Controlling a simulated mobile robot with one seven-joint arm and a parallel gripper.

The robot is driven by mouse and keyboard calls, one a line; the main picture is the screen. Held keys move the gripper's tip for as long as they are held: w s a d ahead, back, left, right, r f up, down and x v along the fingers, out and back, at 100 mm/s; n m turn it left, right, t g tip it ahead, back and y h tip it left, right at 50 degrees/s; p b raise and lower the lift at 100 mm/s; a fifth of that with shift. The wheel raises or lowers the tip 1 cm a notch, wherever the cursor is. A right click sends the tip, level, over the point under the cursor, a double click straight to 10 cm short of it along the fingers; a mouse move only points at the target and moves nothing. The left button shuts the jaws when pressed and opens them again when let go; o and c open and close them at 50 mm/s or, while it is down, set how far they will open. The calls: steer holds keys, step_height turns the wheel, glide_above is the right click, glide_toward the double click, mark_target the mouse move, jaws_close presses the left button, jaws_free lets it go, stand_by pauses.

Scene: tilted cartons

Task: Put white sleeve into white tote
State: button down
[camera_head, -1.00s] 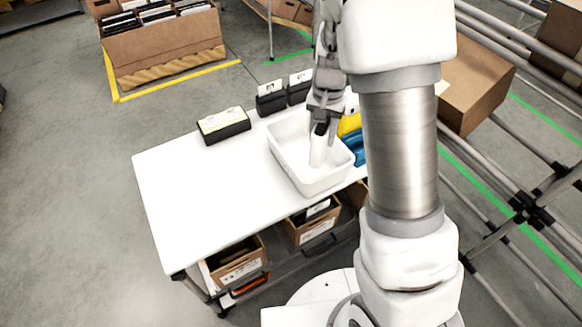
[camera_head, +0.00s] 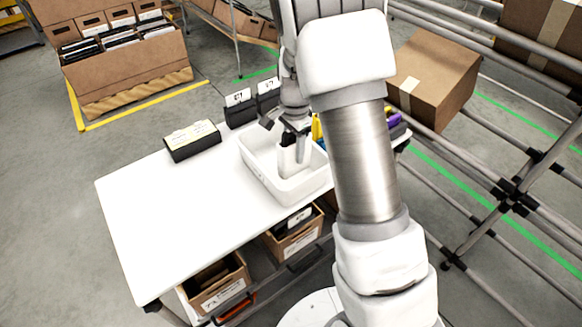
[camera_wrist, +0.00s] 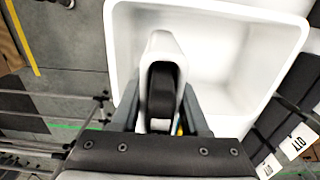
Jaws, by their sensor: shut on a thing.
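The white sleeve (camera_head: 287,161) is a small white piece with a dark part at its top. My gripper (camera_head: 296,134) is shut on it and holds it over the inside of the white tote (camera_head: 263,178), near its right side. In the wrist view, the sleeve (camera_wrist: 160,50) points away between the fingers of my gripper (camera_wrist: 160,104), with a black inner part facing the camera. The tote (camera_wrist: 235,65) lies behind it, open and otherwise empty where visible. I cannot tell whether the sleeve touches the tote floor.
The tote stands on a white table (camera_head: 150,215), clear at left. A black box with a yellow label (camera_head: 192,140) and black holders (camera_head: 240,108) stand behind. Yellow and purple items are partly hidden by my arm. A cardboard box (camera_head: 430,80) sits on the right rack.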

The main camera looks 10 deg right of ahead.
mark_target(294, 164)
steer(key=shift+f+b, duration=0.45)
steer(key=shift+f, duration=2.15)
steer(key=shift+f, duration=0.2)
steer(key=shift+c, duration=2.1)
jaws_free()
